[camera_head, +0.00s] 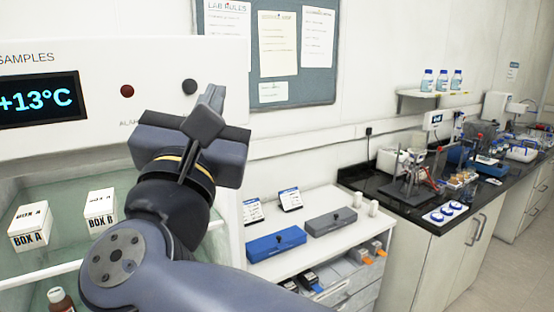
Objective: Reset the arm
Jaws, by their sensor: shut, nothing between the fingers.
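My arm reaches up from the bottom of the view toward the samples unit (60,150) at the left. My gripper (212,98) is shut and empty, with its fingers pointing up and away, in front of the right edge of the unit's upper panel. The fingers overlap in this view, and part of the unit behind the arm is hidden. The gripper appears apart from every object, though its exact distance from the panel is hard to tell.
Box A (30,226) and box B (101,211) stand inside the unit, left of my arm. A brown bottle (61,301) is below. A white cabinet holds a blue case (276,244) and grey case (331,221). A black-topped bench (420,205) carries lab equipment. Floor shows at lower right.

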